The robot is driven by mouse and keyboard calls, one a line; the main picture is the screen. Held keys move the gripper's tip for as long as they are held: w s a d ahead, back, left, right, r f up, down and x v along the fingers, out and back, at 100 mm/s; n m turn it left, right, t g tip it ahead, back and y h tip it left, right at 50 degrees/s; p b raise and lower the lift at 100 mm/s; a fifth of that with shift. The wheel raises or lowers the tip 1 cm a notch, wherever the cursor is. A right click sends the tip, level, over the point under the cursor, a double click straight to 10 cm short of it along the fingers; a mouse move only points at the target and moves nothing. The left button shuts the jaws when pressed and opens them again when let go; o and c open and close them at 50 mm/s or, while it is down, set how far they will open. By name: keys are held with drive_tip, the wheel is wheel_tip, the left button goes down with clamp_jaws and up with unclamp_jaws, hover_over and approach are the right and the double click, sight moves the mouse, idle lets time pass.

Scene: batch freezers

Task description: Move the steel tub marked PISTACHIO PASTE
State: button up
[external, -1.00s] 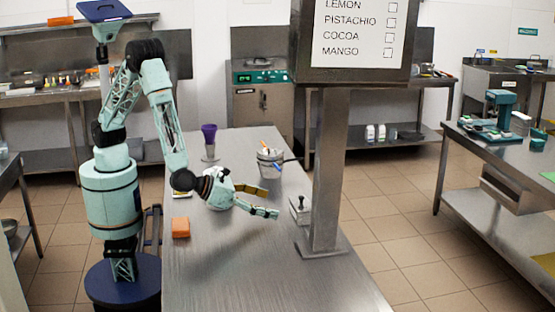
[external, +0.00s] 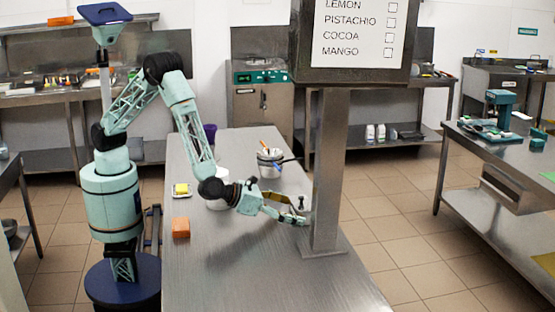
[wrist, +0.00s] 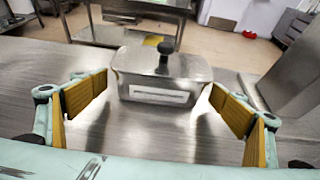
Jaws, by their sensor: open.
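A steel tub (wrist: 150,98) with a steel lid and a black knob (wrist: 166,46) stands upright on the steel table, straight ahead in the wrist view. The white label on its front is too blurred to read. My gripper (wrist: 160,105) is open, its yellow-padded fingers apart to the left and right of the tub, with nothing held. In the external view my gripper (external: 303,211) is low over the table beside the post, and its fingers hide most of the tub; the black knob (external: 301,200) shows above them.
A steel post (external: 325,180) carrying a flavour list sign (external: 352,35) stands close on the tub's right. A steel pot (external: 270,160) with utensils, a white container (external: 217,203), an orange block (external: 181,227) and a yellow item (external: 182,189) are on the table. The near table is clear.

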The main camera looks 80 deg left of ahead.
drive_tip(key=shift+x, duration=1.3)
drive_tip(key=shift+c, duration=0.7)
drive_tip(key=c, duration=0.9)
